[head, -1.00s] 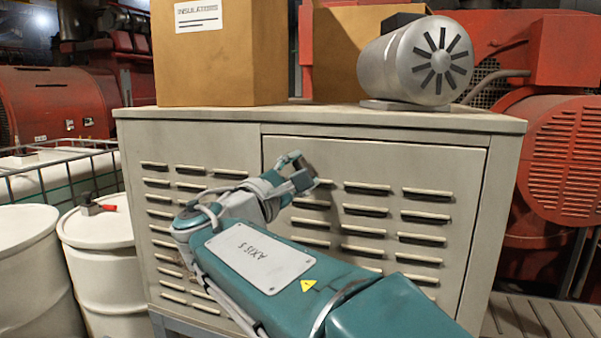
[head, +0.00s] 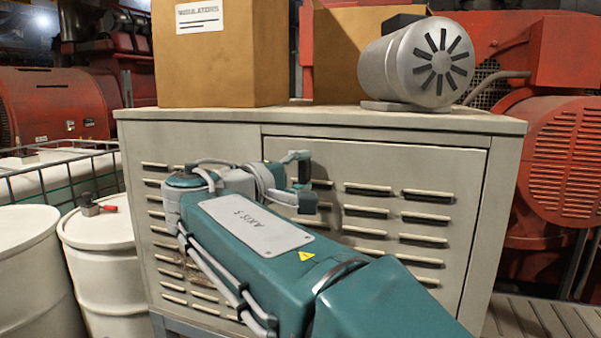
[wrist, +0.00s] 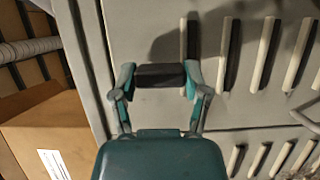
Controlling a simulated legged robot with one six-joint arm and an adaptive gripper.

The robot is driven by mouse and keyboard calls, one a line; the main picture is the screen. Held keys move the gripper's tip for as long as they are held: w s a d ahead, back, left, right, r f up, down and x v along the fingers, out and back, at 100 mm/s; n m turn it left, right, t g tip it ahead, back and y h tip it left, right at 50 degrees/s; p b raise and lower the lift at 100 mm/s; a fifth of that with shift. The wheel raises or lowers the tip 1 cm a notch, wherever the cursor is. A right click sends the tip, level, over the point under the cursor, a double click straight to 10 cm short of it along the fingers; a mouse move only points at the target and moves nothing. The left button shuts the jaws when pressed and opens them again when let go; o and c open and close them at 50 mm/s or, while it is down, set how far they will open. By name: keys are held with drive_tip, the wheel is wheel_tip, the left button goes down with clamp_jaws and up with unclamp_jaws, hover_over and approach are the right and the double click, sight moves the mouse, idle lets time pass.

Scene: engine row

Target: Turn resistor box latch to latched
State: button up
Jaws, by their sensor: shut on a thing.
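The resistor box is a grey louvred cabinet (head: 190,135), with a door panel (head: 410,165) on its front. My gripper (head: 301,180) is at the upper left part of this door. In the wrist view my gripper (wrist: 160,76) has its two fingers at the ends of a short dark bar, the latch handle (wrist: 158,75), and is shut on it. In the head view the handle (head: 304,174) looks about upright and is partly hidden by the fingers. The latch's base and any position marks are hidden.
A cardboard box labelled insulators (head: 220,60), another carton (head: 340,45) and a silver motor (head: 415,65) stand on the cabinet top. White drums (head: 100,245) stand at the left. Red machinery (head: 565,150) is at the right. The door's right side is clear.

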drive_tip(key=shift+f, duration=0.25)
drive_tip(key=o, duration=1.2)
drive_tip(key=shift+w, duration=0.1)
drive_tip(key=shift+c, duration=0.2)
drive_tip(key=shift+a, duration=0.1)
drive_tip(key=shift+r, duration=0.15)
drive_tip(key=shift+s+a, duration=0.1)
drive_tip(key=shift+s, duration=0.1)
drive_tip(key=v, duration=1.1)
drive_tip(key=shift+a, duration=0.35)
drive_tip(key=shift+s, duration=0.1)
